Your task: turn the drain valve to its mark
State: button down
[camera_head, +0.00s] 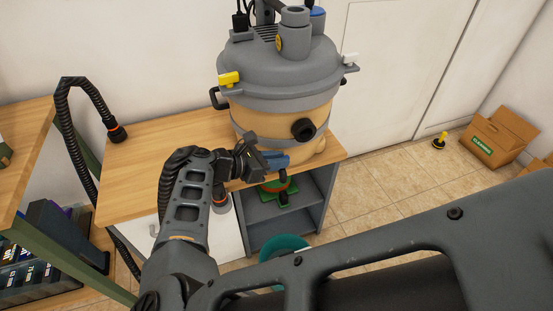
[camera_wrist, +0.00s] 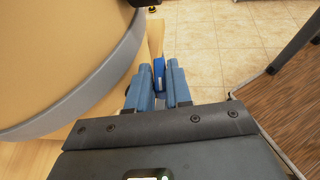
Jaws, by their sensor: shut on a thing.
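The drain valve's bright blue handle (camera_wrist: 159,72) shows between my gripper's fingers (camera_wrist: 159,88) in the wrist view. The fingers are slate blue and closed on it. In the head view my gripper (camera_head: 277,160) is low at the front of the tan tank (camera_head: 262,118), below its dark round port (camera_head: 303,129). There the fingers cover the valve, and I cannot make out its body or its mark. In the wrist view the tank's tan wall (camera_wrist: 60,60) and grey band are close on the left.
The tank with its grey lid (camera_head: 280,75) stands on a wooden bench top (camera_head: 140,160). Below the gripper are a green and red object (camera_head: 283,196) and a teal bucket (camera_head: 284,243). A black hose (camera_head: 75,130) loops at the left. A cardboard box (camera_head: 497,138) sits far right on tiles.

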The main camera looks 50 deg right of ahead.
jog(key=n+t, duration=0.1)
jog(key=n+t+h+p, duration=0.1)
jog(key=n+t, duration=0.1)
jog(key=n+t+p, duration=0.1)
jog(key=t, duration=0.1)
jog(key=shift+s+r, duration=0.25)
jog(key=shift+s, duration=0.15)
jog(key=n+t+p, duration=0.4)
jog(key=shift+s+r+p, duration=0.2)
jog(key=shift+p, duration=0.1)
jog(key=n+t+y+p, duration=0.1)
jog(key=t+p, duration=0.1)
jog(key=n+t+y+p, duration=0.1)
jog(key=n+t+p, duration=0.1)
jog(key=p, duration=0.1)
jog(key=shift+s+d+n, duration=0.15)
jog(key=shift+s+n, duration=0.05)
jog(key=shift+n, duration=0.1)
jog(key=n+t+y+p, duration=0.3)
jog(key=shift+s+d+f+n+p, duration=0.15)
jog(key=shift+f+n+p, duration=0.1)
jog(key=shift+n+p, duration=0.15)
jog(key=shift+f, duration=0.1)
jog(key=c, duration=1.1)
grip_release()
